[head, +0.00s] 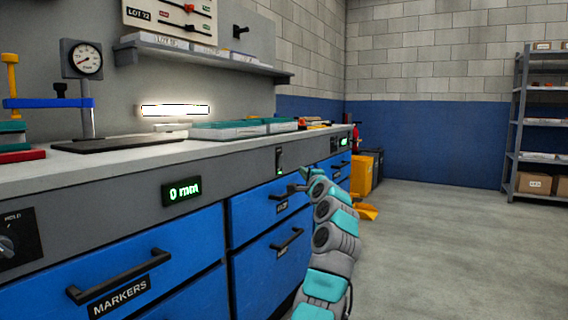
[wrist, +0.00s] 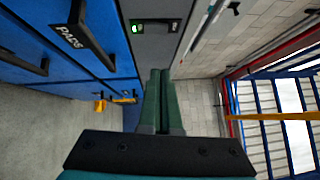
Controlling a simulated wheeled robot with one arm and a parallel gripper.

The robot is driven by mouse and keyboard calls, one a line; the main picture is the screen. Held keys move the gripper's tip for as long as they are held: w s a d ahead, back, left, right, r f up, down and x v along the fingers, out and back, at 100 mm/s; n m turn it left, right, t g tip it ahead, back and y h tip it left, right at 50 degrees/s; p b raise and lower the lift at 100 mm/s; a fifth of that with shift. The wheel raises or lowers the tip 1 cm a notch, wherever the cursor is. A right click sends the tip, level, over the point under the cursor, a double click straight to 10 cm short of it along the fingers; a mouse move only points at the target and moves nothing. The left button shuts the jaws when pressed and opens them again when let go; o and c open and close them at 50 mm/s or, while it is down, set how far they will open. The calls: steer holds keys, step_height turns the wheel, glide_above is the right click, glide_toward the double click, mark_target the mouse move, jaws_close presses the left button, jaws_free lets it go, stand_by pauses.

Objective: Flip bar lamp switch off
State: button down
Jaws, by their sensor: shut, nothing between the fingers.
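The bar lamp (head: 175,110) glows bright white above the back of the bench, in the head view. A narrow upright black switch plate (head: 279,160) is on the grey front panel below the worktop. In the wrist view the plate (wrist: 158,26) shows a green light at one end; its lever position is too small to tell. My gripper (wrist: 160,72) is shut and empty, its fingertips apart from the plate in the picture. In the head view my arm's end is right of and below the plate, its fingertips hard to make out.
Blue drawers (head: 270,200) with black handles lie below the panel. A green "0 mm" display (head: 182,190) is left of the switch plate, and another display (head: 343,141) is farther right. Yellow bins (head: 365,172) stand beyond the bench. The floor at right is clear.

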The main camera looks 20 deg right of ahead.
steer(key=p, duration=0.7)
glide_toward(281, 161)
steer(key=shift+w+d+r, duration=0.65)
steer(key=shift+w+d, duration=0.85)
steer(key=shift+d, duration=0.55)
steer(key=shift+w+a+r+p, duration=0.1)
steer(key=shift+w+a+p, duration=0.25)
steer(key=shift+w+a, duration=0.35)
steer(key=shift+w+a+r+p, duration=0.1)
steer(key=shift+w+a+p, duration=0.2)
steer(key=shift+w+a, duration=0.4)
steer(key=shift+w+d, duration=0.1)
steer(key=shift+w, duration=0.05)
